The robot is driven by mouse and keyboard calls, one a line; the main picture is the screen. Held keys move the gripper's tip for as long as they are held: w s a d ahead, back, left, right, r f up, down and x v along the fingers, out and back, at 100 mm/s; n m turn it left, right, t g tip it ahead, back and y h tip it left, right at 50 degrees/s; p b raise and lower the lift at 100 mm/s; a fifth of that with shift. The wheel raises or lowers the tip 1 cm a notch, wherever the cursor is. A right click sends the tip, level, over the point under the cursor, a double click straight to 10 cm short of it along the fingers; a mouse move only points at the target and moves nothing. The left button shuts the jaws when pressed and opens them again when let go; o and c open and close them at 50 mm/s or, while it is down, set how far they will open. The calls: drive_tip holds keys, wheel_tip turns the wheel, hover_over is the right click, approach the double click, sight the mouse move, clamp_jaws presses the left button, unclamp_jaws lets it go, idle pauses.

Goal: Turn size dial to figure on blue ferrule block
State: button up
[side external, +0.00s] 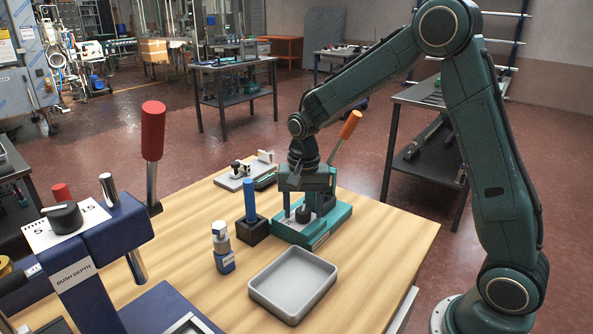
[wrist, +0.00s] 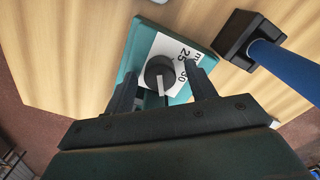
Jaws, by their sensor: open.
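The line points toward the bottom of the wrist view, away from the visible figures. The dial (side external: 303,214) is on a teal press (side external: 318,228) with an orange-handled lever. My gripper (wrist: 162,84) is open, one finger on each side of the dial; contact is not clear. In the side view my gripper (side external: 304,198) is low over the press. A blue rod (side external: 250,202) stands upright in a dark block (side external: 252,229); I can read no figure on it.
An empty grey tray (side external: 291,284) and a small bottle (side external: 222,247) stand in front of the press. A navy "BUSH DEPTH" device (side external: 95,250) with a red lever fills the left foreground. A small grey fixture (side external: 246,173) lies behind. The right table edge is clear.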

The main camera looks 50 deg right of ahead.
drive_tip(key=c, duration=1)
drive_tip(key=shift+n, duration=0.4)
drive_tip(key=n, duration=1.1)
drive_tip(key=shift+r, duration=0.1)
